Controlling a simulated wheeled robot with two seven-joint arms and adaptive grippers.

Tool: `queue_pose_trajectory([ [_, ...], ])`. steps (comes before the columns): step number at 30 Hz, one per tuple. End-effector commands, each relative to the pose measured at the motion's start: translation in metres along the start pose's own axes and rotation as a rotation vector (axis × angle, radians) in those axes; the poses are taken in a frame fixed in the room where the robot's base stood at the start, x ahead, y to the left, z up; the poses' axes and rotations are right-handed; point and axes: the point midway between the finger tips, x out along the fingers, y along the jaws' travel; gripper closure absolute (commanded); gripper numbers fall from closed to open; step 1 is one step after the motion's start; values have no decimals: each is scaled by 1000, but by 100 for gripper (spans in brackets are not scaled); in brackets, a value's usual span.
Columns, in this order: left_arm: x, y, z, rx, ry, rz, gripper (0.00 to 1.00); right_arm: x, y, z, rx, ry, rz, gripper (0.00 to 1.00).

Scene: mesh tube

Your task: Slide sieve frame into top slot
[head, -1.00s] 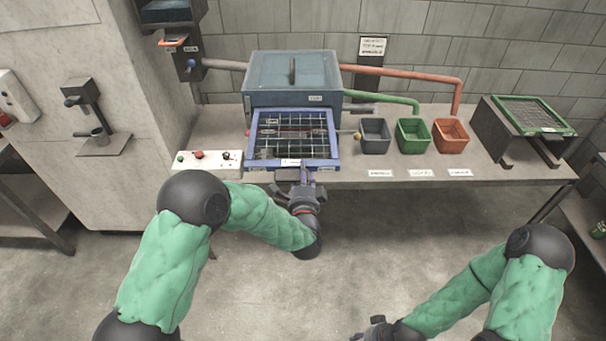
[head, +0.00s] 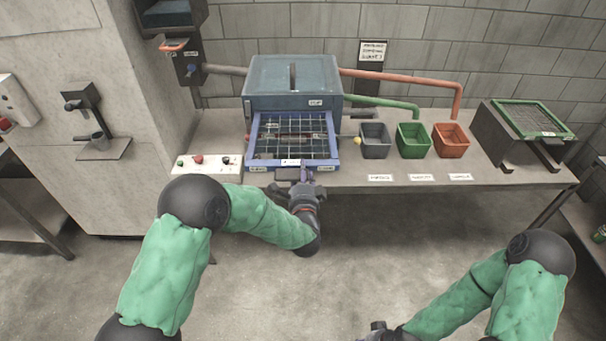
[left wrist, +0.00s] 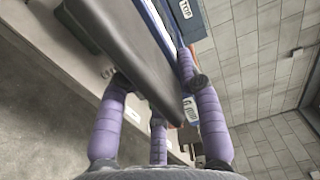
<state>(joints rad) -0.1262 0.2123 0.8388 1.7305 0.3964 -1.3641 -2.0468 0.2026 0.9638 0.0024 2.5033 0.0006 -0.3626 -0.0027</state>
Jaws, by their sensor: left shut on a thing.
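The blue-rimmed sieve frame (head: 335,150) with a wire grid sticks out of the front of the blue-grey box machine (head: 292,82), under a small label that reads TOP in the left wrist view (left wrist: 184,8). Its back edge meets the machine's front face; how deep it sits in the slot is hidden. My left gripper (head: 296,176) is shut on the frame's front edge; its purple fingers show in the left wrist view (left wrist: 158,110). My right gripper (head: 378,330) is low at the bottom edge, apart from everything; its fingers are not clear.
A grey bin (head: 374,140), a green bin (head: 412,138) and an orange bin (head: 450,138) stand right of the machine. A stand with a green-rimmed screen (head: 530,118) is farther right. A white button panel (head: 207,162) lies left of the frame.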

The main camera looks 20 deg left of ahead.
Motion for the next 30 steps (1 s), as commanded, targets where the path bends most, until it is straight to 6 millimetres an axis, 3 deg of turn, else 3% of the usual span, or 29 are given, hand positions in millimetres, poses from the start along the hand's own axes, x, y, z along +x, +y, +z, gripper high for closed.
queue_pose_trajectory([
  [30, 22, -3, 0, -2, -1, -8, 100, 4, 2, 0, 0, 0, 0, 58],
])
